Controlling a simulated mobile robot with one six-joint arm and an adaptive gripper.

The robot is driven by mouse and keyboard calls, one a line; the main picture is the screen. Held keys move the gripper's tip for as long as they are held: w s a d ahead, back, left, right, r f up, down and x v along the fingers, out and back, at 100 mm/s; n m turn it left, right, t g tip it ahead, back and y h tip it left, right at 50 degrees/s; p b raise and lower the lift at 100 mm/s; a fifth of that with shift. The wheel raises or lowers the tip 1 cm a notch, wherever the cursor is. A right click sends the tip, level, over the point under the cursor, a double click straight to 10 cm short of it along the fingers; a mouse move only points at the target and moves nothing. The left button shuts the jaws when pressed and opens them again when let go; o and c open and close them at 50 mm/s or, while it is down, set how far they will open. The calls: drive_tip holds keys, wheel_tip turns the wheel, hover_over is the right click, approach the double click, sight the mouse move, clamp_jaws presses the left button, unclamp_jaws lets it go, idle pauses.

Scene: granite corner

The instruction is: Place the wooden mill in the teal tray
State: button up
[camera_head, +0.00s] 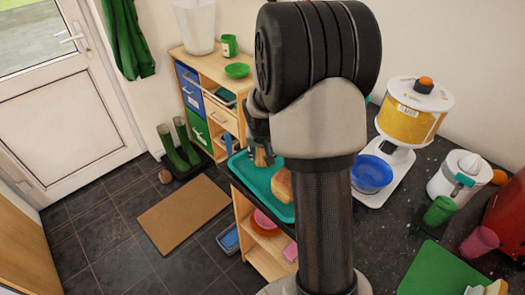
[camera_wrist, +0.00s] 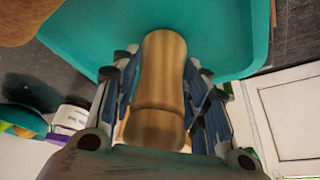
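The wooden mill (camera_wrist: 160,90) is light brown with a groove around it and sits between my gripper's fingers in the wrist view. In the head view the mill (camera_head: 262,158) shows just below my gripper (camera_head: 258,140), over the left part of the teal tray. My gripper (camera_wrist: 162,100) has its fingers against both sides of the mill. The teal tray (camera_wrist: 225,30) fills the area beyond the mill in the wrist view. Its bare surface also shows in the head view (camera_head: 262,182). Whether the mill touches the tray is not clear.
A bread loaf (camera_head: 284,185) lies in the tray, close to my arm. A blue bowl (camera_head: 371,174) and a yellow dispenser (camera_head: 412,112) stand to the right on the dark counter. A shelf unit (camera_head: 215,75) stands behind. My arm hides part of the counter.

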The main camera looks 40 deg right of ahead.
drive_tip(key=o, duration=0.4)
drive_tip(key=shift+c, duration=0.2)
drive_tip(key=shift+r, duration=0.15)
drive_tip(key=shift+r+p, duration=0.3)
drive_tip(key=p+v, duration=0.3)
drive_tip(key=v, duration=0.8)
drive_tip(key=s+a+r+n, duration=0.3)
drive_tip(key=s+a+r, duration=0.55)
drive_tip(key=a, duration=0.25)
drive_tip(key=s+a+r+n+t+y, duration=0.1)
drive_tip(key=s+a+n, duration=0.3)
drive_tip(key=s+a, duration=0.5)
drive_tip(key=s+r+y, duration=0.1)
drive_tip(key=s, duration=0.3)
drive_tip(key=shift+s+a+y, duration=0.2)
drive_tip(key=shift+a+y, duration=0.1)
drive_tip(key=shift+y, duration=0.1)
